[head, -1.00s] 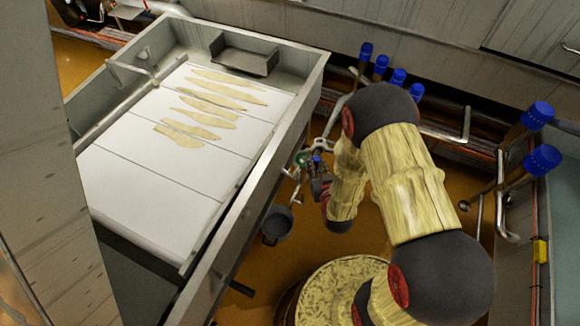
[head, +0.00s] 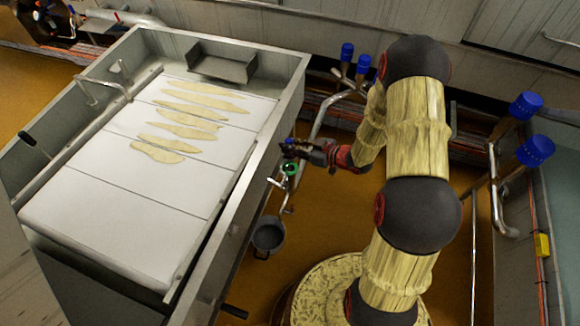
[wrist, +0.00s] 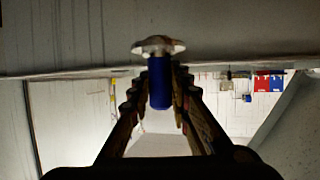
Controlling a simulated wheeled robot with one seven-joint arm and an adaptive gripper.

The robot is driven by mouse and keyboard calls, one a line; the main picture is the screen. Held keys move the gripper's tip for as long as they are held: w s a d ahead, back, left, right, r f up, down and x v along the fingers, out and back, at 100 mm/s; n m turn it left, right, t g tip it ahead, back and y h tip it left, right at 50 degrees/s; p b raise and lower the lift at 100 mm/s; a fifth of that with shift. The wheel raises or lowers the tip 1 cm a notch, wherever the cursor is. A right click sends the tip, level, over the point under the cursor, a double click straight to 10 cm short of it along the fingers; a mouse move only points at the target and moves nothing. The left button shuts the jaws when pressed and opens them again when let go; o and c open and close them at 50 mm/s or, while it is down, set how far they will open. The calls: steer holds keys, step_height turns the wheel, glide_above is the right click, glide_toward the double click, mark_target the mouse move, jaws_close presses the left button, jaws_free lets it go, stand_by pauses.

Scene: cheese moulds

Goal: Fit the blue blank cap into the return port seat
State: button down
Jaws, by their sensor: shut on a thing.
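My gripper (head: 288,147) is shut on the blue blank cap, whose blue body (wrist: 160,84) stands upright between the fingertips in the wrist view. A pale, wide flange tops the cap in that view. In the head view only a small blue spot of the cap shows at the gripper. A green ring (head: 291,169) sits on pipework beside the vat, just below my gripper in the picture. It may be the return port seat, but I cannot tell for sure. The cap looks apart from it, and the depth between them is unclear.
A steel vat (head: 235,190) with a white bed and pale strips stands left of my gripper. A grey bucket (head: 268,236) hangs below the green ring. Blue-topped pipes (head: 347,52) stand behind, with more (head: 526,106) at right. Floor shows between vat and arm.

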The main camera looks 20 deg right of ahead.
step_height(320, 180, down, 9)
steer(key=b, duration=0.3)
steer(key=shift+f, duration=0.2)
steer(key=c, duration=1.7)
jaws_free()
steer(key=shift+c, duration=0.2)
steer(key=shift+o, duration=0.4)
steer(key=shift+r, duration=0.1)
